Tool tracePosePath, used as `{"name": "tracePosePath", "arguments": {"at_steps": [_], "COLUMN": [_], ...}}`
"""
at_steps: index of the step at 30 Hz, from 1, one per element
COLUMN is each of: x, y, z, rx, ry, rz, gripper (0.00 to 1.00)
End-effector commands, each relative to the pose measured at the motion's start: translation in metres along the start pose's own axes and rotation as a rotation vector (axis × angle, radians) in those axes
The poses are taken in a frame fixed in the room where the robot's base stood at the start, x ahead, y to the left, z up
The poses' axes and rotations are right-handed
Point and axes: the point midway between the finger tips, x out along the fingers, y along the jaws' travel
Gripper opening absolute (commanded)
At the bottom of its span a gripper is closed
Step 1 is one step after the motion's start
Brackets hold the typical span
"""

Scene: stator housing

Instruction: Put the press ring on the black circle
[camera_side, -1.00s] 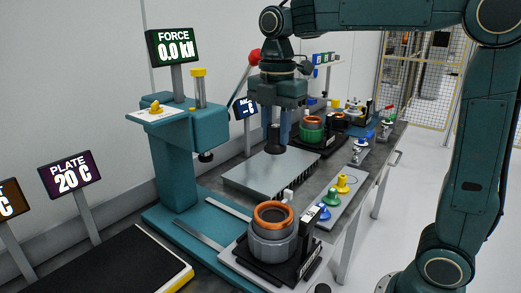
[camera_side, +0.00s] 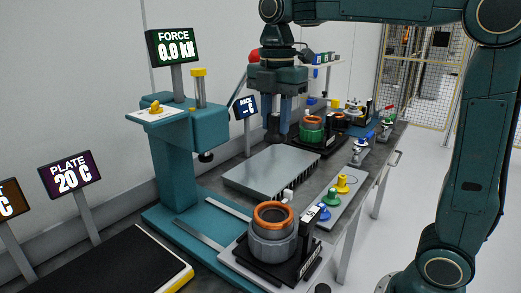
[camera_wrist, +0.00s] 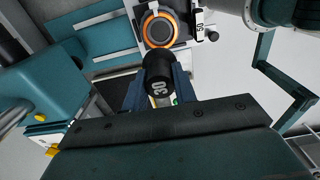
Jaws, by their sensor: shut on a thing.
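My gripper (camera_side: 273,112) points down and is shut on a black cylindrical piece (camera_side: 273,128), which I take to be the press ring. I cannot make out a separate black circle in either view. A grey stator housing (camera_side: 272,250) with an orange winding (camera_side: 273,207) stands on a black base at the front.
The grey plate (camera_side: 270,172) is bare on top. A teal press (camera_side: 185,130) stands left of it. A strip with coloured knobs (camera_side: 341,187) lies right of it. A green-and-orange part (camera_side: 312,127) and other fixtures stand at the back right.

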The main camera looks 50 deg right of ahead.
Motion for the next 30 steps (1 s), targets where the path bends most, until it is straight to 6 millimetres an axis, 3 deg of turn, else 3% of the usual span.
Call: {"name": "tracePosePath", "arguments": {"at_steps": [8, 20, 26, 30], "x": [0.018, 0.092, 0.135, 0.159], "y": [0.014, 0.060, 0.082, 0.098], "z": [0.005, 0.030, 0.052, 0.084], "rx": [0.112, 0.562, 0.825, 1.010], "ry": [0.000, -0.001, -0.002, -0.001], "rz": [-0.003, -0.005, -0.005, -0.002], "gripper": [0.00, 0.00, 0.00, 0.00]}}
